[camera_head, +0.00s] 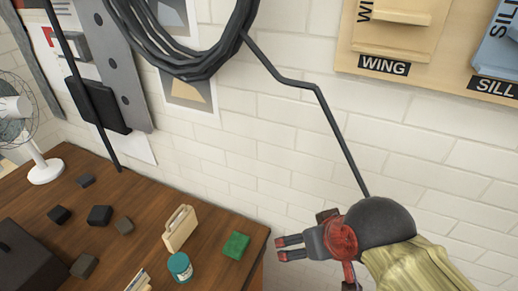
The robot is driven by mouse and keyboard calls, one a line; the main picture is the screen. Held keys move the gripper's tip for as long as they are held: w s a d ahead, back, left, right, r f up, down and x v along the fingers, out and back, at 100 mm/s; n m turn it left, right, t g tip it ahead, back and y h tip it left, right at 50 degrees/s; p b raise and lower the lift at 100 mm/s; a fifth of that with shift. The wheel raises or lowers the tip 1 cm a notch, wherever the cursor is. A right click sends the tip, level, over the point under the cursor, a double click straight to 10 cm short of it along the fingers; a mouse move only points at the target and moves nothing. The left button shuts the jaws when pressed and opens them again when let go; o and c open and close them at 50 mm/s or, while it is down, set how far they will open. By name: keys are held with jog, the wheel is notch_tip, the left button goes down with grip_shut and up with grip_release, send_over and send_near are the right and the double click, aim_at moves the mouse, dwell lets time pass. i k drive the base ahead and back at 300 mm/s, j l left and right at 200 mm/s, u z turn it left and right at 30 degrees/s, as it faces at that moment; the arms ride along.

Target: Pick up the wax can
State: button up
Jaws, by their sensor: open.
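A small teal can with a pale label (180,268), which looks like the wax can, stands upright near the front edge of the wooden table, low in the head view. My gripper (282,248) is at the lower right, just past the table's right edge. Its two fingers point left, apart from each other with nothing between them. It is to the right of the can and not touching it. The label's writing is too small to read.
A green block (236,245) lies between the can and my gripper. A cream wooden piece (180,229) stands behind the can. Several dark blocks (99,215), a dark box (25,262) and a fan (44,172) occupy the left of the table (140,200). A white brick wall (290,150) stands behind.

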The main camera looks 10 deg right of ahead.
aim_at(179, 264)
jog(key=k+j, duration=0.25)
jog(key=j, duration=0.15)
jog(key=k+j+z, duration=0.1)
jog(key=j, duration=0.35)
jog(key=k+j, duration=0.35)
